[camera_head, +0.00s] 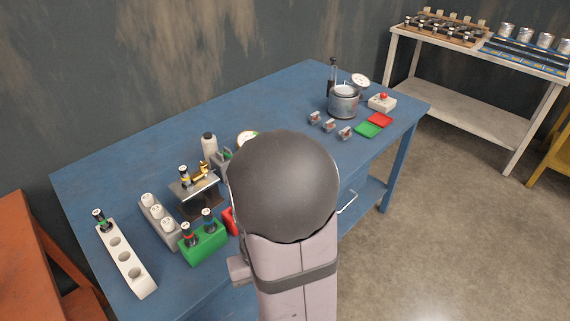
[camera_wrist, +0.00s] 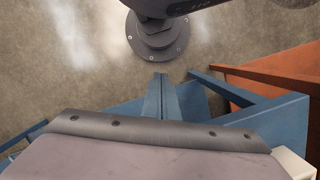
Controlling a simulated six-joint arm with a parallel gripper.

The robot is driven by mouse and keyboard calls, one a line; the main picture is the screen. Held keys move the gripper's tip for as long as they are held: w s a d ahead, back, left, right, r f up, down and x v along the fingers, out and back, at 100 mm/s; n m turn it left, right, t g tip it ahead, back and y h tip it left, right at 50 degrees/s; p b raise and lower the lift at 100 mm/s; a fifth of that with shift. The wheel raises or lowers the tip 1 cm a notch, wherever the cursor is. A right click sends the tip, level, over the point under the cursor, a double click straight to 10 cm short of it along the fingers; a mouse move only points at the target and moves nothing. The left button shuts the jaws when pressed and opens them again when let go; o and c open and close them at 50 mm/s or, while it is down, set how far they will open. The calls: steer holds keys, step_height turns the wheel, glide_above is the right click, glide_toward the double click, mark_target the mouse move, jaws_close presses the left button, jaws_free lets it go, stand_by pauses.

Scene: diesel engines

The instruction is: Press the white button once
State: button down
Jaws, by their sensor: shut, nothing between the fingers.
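My arm's large dark joint and pale link fill the middle of the head view and hide part of the table. My gripper's fingers show in neither view.
An orange table (camera_head: 30,250) stands left.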

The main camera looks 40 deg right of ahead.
steer(key=w+d+r+m+t+y+p, duration=0.1)
steer(key=w+d+r+m+t+p, duration=0.2)
steer(key=d, duration=0.4)
steer(key=w+d+m+y+p, duration=0.1)
steer(key=w+d+m+p, duration=0.1)
steer(key=d+m+p, duration=0.3)
steer(key=w+d+r+m+t+y+p, duration=0.1)
steer(key=w+d+r+m+t+p, duration=0.15)
steer(key=d+m, duration=0.4)
steer(key=w+d+r+m+t+h, duration=0.1)
steer(key=w+d+r+m+t, duration=0.1)
steer(key=w+d+r, duration=0.3)
steer(key=w+d+r+m+t+h, duration=0.1)
steer(key=w+d+r+m+t, duration=0.2)
steer(key=w+d, duration=0.4)
steer(key=w+r, duration=0.1)
steer(key=w, duration=0.2)
steer(key=shift+w+d+r+t, duration=0.2)
steer(key=shift+r+t, duration=0.15)
steer(key=shift+f, duration=0.2)
step_height(320, 180, down, 8)
steer(key=b, duration=0.6)
steer(key=shift+f, duration=0.25)
steer(key=shift+f, duration=0.15)
steer(key=shift+f+b, duration=0.3)
steer(key=shift+b, duration=0.25)
